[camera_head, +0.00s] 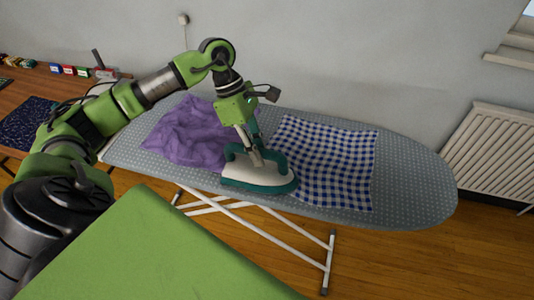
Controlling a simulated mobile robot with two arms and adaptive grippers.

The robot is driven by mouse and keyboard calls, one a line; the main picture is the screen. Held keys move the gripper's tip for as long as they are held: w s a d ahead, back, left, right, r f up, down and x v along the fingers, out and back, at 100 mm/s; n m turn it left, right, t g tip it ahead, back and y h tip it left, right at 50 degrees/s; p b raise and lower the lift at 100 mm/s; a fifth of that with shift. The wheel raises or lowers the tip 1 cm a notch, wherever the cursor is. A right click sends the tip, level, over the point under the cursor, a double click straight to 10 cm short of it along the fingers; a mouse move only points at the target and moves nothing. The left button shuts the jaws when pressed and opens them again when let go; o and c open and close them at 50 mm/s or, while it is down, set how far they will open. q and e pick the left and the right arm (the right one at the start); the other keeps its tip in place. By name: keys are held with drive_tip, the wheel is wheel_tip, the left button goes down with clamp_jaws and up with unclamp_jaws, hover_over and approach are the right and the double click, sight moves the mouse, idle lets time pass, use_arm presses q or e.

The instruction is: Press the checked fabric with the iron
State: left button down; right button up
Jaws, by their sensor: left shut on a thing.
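The blue and white checked fabric (335,165) lies nearly flat on the grey dotted ironing board (415,185), right of the middle of the view. The teal and white iron (258,178) sits on the board with its body against or just over the fabric's left edge; I cannot tell whether its soleplate touches the cloth. My left gripper (256,155) is shut on the iron's handle from above. The gripper and arm hide part of the handle. My right gripper is not in view.
A crumpled purple cloth (185,135) lies on the board left of the iron. A wooden table (60,85) with a dark patterned cloth (28,118) and small boxes stands at the left. A radiator (495,150) is at the right. The board's right end is bare.

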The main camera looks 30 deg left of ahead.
use_arm(q)
drive_tip(key=shift+s+a, duration=0.1)
drive_tip(key=shift+a, duration=0.1)
wheel_tip(320, 180, up, 12)
drive_tip(key=p, duration=0.7)
